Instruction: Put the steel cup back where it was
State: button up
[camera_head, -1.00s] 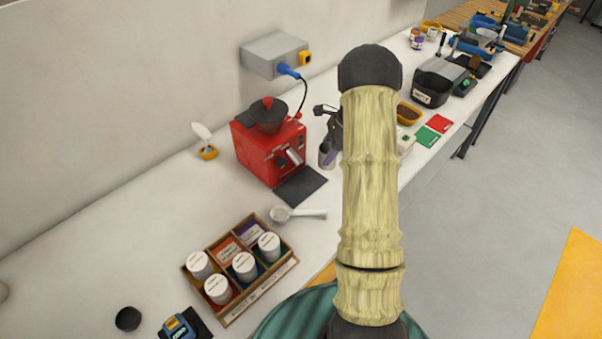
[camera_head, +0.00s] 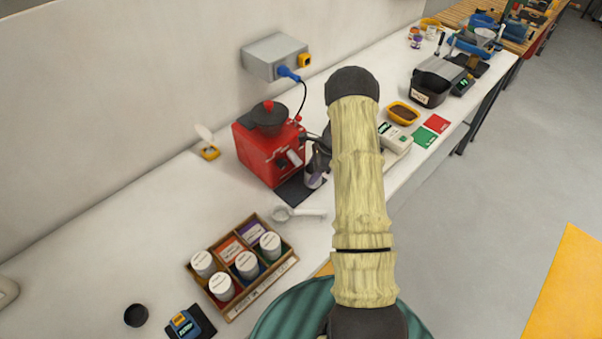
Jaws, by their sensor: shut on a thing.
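The steel cup (camera_head: 314,178) is small and grey with a purplish tint. It is upright at the right part of the dark mat (camera_head: 297,191), in front of the red grinder (camera_head: 266,146). I cannot tell whether it touches the mat. My gripper (camera_head: 318,158) is dark and shut on the cup, partly hidden behind my own arm.
A white scoop (camera_head: 297,213) lies just in front of the mat. A wooden box (camera_head: 274,276) with several labelled white canisters stands nearer. A white device (camera_head: 395,138) and a brown-filled yellow tray (camera_head: 403,113) are to the right. The counter left of the grinder is mostly clear.

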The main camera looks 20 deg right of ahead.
jog(key=a+p, duration=0.1)
jog(key=a, duration=0.1)
jog(key=w+a+p, duration=0.1)
jog(key=a, duration=0.1)
jog(key=shift+f+p, duration=0.2)
jog(key=shift+p, duration=0.2)
jog(key=shift+w+d+f, duration=0.1)
jog(key=shift+d+f, duration=0.1)
jog(key=shift+f, duration=0.2)
jog(key=shift+a+f, duration=0.1)
jog(key=shift+f, duration=0.05)
jog(key=o, duration=1.4)
